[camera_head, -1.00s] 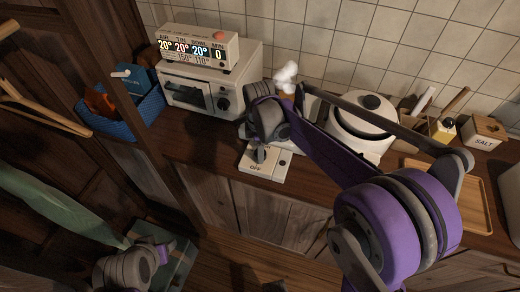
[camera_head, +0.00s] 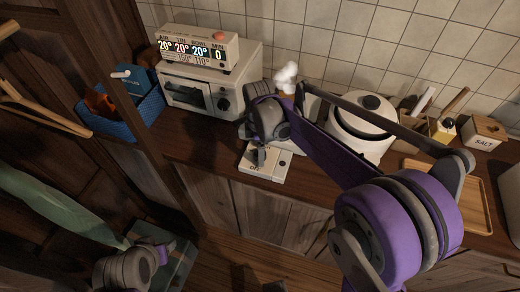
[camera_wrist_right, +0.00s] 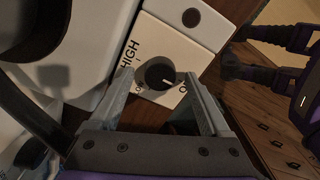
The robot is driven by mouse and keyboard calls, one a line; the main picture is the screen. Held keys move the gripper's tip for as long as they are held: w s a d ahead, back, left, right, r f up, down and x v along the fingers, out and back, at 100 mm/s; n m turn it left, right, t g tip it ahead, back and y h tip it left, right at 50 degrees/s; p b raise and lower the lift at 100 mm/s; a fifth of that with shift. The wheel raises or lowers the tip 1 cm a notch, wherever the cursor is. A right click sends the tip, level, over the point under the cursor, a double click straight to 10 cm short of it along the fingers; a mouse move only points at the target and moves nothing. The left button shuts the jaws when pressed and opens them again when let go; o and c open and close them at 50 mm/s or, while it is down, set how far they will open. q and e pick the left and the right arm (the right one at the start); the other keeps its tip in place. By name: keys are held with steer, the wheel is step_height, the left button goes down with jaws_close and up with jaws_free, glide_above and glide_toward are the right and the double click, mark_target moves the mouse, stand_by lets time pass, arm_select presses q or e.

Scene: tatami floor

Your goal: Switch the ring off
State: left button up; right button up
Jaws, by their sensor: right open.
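The ring's white control panel (camera_head: 268,172) lies on the wooden counter, with a dark round knob (camera_wrist_right: 160,73) on it in the right wrist view. The knob's white mark points right and slightly down, near a label partly covered by a finger; "HIGH" is printed to the left. My right gripper (camera_wrist_right: 163,104) is open, its fingers on either side of the knob at the panel. Whether they touch it I cannot tell. In the head view my right gripper (camera_head: 258,157) hides the knob. My left arm shows at lower left, its fingers not discernible.
A white pot (camera_head: 360,128) stands to the right of my right gripper. A white oven (camera_head: 210,90) with a display box (camera_head: 198,48) stands behind left, beside a blue basket (camera_head: 125,118). A wooden tray (camera_head: 470,195) and salt box (camera_head: 482,132) are at right.

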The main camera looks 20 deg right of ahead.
step_height(320, 180, up, 11)
steer(key=shift+f+p, duration=0.2)
steer(key=shift+p, duration=0.15)
stand_by(0.3)
steer(key=shift+s, duration=0.1)
steer(key=s+d+f+m+t+p, duration=0.1)
steer(key=s+d+f+m+t, duration=0.1)
steer(key=s+m, duration=0.6)
steer(key=s+d+f+m+t+p, duration=0.1)
steer(key=s+d+f+m+t, duration=0.1)
steer(key=s+m, duration=0.5)
steer(key=s+f+t, duration=0.1)
steer(key=s+f, duration=0.1)
steer(key=s, duration=0.3)
steer(key=shift+s+d+f+m, duration=0.15)
steer(key=shift+s+f+m, duration=0.2)
steer(key=shift+s+m, duration=0.05)
